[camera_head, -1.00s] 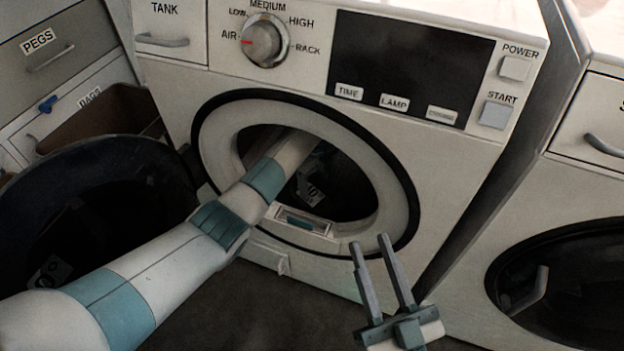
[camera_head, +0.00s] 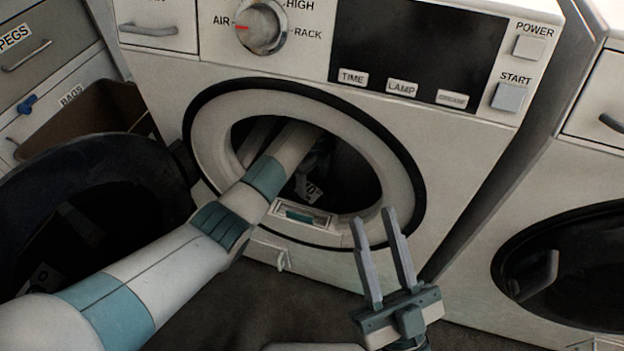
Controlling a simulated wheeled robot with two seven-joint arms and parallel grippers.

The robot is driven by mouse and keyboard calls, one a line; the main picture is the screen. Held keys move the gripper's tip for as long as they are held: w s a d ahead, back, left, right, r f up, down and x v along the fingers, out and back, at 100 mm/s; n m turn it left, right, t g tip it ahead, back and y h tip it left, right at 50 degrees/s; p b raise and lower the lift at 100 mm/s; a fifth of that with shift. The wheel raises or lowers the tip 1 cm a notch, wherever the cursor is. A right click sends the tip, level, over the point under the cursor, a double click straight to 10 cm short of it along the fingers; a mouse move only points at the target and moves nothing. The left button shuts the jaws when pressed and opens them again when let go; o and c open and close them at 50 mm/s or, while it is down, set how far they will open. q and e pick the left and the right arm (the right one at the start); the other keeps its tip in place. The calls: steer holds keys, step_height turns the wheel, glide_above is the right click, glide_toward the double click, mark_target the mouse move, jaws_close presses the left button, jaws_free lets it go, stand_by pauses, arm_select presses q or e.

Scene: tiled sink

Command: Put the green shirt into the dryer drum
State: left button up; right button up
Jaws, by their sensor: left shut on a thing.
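The dryer drum (camera_head: 352,182) is open, a dark round hole inside a white ring with a black rim. My left arm reaches from the lower left through the opening, and its wrist goes into the drum. The left gripper is hidden inside. I cannot make out the green shirt; a dim greyish shape past the wrist is too dark to identify. My right gripper (camera_head: 374,217) is open and empty, in front of the lower right of the dryer ring, its two fingers parallel and pointing up.
The open round dryer door (camera_head: 95,165) stands at the left, beside my left arm. A brown box (camera_head: 85,122) and labelled drawers (camera_head: 40,55) are behind it. A second machine (camera_head: 575,265) with a dark round door is at the right. Dark floor shows below.

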mark_target(313, 184)
arm_select(q)
steer(key=o, duration=1.4)
steer(key=shift+f, duration=0.25)
steer(key=shift+o, duration=0.2)
steer(key=shift+r, duration=0.25)
steer(key=shift+r+p, duration=0.3)
steer(key=shift+r, duration=0.3)
step_height(313, 184, up, 5)
steer(key=shift+f+p, duration=0.15)
steer(key=shift+p, duration=0.5)
steer(key=shift+r, duration=0.7)
arm_select(e)
step_height(313, 184, down, 6)
steer(key=w+g+h, duration=0.1)
steer(key=w+g, duration=0.1)
steer(key=g, duration=0.1)
steer(key=shift+w+a+g, duration=0.3)
steer(key=shift+a+g, duration=0.1)
steer(key=shift+a, duration=0.05)
